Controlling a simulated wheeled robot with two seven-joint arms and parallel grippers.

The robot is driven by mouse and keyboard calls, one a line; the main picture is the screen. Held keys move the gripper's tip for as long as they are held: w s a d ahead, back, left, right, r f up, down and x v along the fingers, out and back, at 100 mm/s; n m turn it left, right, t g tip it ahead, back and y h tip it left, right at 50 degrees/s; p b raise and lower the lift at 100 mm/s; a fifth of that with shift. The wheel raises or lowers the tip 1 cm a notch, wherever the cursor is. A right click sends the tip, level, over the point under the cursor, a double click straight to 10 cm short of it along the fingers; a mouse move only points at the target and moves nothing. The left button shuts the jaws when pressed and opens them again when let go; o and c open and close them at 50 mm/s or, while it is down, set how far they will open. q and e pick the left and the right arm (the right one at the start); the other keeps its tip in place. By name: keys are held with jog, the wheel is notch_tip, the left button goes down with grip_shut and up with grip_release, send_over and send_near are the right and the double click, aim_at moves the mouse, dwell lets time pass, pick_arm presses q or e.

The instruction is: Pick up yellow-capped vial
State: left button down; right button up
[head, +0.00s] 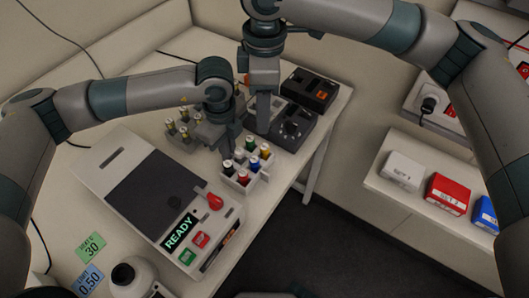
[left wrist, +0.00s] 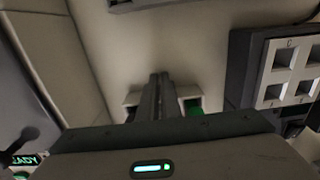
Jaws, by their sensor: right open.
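A white rack (head: 238,181) on the table holds several vials with differently coloured caps. The yellow-orange-capped vial (head: 265,150) stands upright at its right rear, beside a green-capped one (head: 251,142) and a blue-capped one (head: 254,162). My right gripper (head: 263,128) is open and points down just behind the rack, with no vial visibly in it. My left gripper (head: 229,145) is at the rack's left rear. In the left wrist view its fingers (left wrist: 155,92) look shut together, with nothing visible between them. The vial bodies are mostly hidden by the rack.
A device with a READY screen (head: 180,231) fills the table's front left. A dark device with a knob (head: 292,129) stands at the right rear. Boxes line a separate shelf (head: 415,198) at right.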

jog(key=shift+r, duration=0.1)
dwell(0.4)
send_over(265, 146)
jog(key=shift+s+a+f, duration=0.15)
jog(key=shift+f, duration=1.55)
jog(key=shift+s+a+f, duration=0.1)
jog(key=shift+f, duration=1.6)
jog(key=shift+w+d+f, duration=0.15)
jog(key=shift+f, duration=1.15)
jog(key=shift+w+d+f, duration=0.1)
jog(key=shift+f, duration=1.2)
grip_shut()
